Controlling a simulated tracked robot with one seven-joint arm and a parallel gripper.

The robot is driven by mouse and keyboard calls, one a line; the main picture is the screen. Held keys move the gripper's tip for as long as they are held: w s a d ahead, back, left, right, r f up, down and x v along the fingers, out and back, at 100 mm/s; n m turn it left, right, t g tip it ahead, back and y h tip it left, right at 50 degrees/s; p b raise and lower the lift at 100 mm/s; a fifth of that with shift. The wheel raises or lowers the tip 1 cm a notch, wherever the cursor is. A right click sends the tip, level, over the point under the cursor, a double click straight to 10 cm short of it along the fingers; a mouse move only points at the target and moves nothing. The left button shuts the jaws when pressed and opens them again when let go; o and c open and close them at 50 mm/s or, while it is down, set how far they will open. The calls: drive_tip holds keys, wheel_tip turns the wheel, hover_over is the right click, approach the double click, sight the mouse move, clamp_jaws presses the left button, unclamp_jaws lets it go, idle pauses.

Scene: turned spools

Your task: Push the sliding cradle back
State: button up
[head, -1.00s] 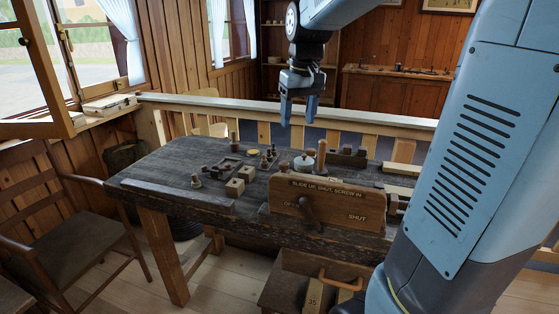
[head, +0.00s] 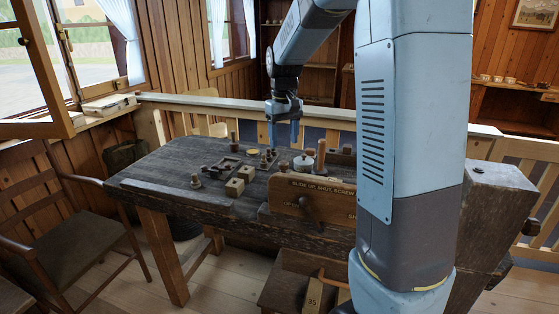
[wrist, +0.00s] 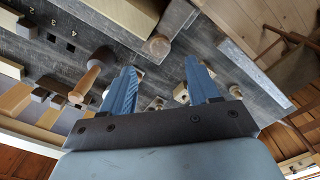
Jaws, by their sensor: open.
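A wooden front board (head: 290,196) with lettering about sliding, shutting and screwing stands at the bench's front edge. I cannot make out the sliding cradle for certain; part of the bench is covered by my arm. My gripper (head: 283,138) is open and empty, pointing down above the back of the bench, left of a pale lidded pot (head: 304,163). In the wrist view, the two blue fingers (wrist: 161,75) are apart with nothing held between them.
The dark bench (head: 160,165) also carries pale blocks (head: 235,187), small turned pieces (head: 196,181) and an upright wooden peg (head: 233,140). A railing (head: 215,104) runs behind it. A chair (head: 65,210) stands at left. The bench's left part is mostly clear.

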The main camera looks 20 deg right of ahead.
sight(284, 163)
wheel_tip(284, 163, down, 8)
drive_tip(key=shift+r, duration=0.2)
drive_tip(key=shift+c, duration=0.2)
clamp_jaws()
idle(0.5)
